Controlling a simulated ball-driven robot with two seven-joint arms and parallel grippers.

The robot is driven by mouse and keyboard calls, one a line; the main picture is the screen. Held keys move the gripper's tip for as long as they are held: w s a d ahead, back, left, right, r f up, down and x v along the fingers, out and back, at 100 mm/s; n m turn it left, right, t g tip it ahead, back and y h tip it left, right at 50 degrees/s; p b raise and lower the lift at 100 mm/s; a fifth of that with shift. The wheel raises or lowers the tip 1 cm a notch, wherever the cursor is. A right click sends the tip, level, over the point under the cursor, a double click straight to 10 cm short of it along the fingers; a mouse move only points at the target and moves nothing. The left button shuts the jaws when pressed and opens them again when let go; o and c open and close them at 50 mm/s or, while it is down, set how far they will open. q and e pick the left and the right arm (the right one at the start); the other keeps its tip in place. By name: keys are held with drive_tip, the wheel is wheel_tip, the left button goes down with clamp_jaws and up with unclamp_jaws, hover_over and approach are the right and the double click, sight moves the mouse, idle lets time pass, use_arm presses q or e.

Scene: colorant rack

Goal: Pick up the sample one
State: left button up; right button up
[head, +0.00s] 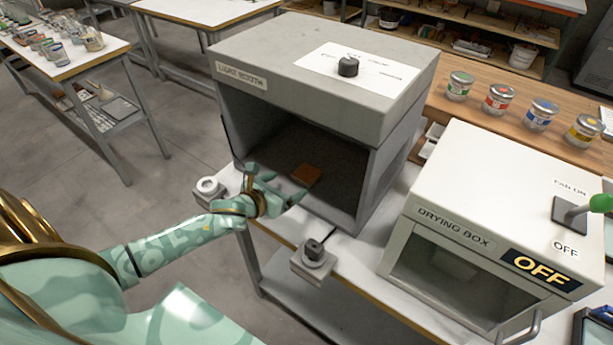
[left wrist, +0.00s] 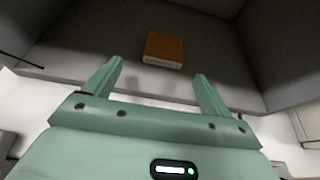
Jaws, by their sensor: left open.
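The sample (head: 306,174) is a small flat orange-brown block with a pale strip on its near edge. It lies on the floor of the grey light booth (head: 390,150), near the open front. It also shows in the left wrist view (left wrist: 164,47), ahead of and between the fingers. My left gripper (head: 279,189) is at the booth's opening, just left of the sample and apart from it. In the left wrist view my left gripper (left wrist: 158,85) has its two fingers spread wide with nothing between them. My right gripper is not in view.
A white drying box (head: 480,190) marked OFF stands to the right. Paint cans (head: 499,97) line the wooden bench behind. The booth's side walls flank the opening.

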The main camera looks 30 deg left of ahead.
sight(301, 179)
use_arm(q)
drive_tip(key=x, duration=0.3)
drive_tip(key=b+x, duration=0.1)
drive_tip(key=x, duration=0.1)
drive_tip(key=shift+w+d+f, duration=0.15)
drive_tip(key=shift+d, duration=0.2)
drive_tip(key=shift+c, duration=1)
drive_tip(key=c, duration=0.9)
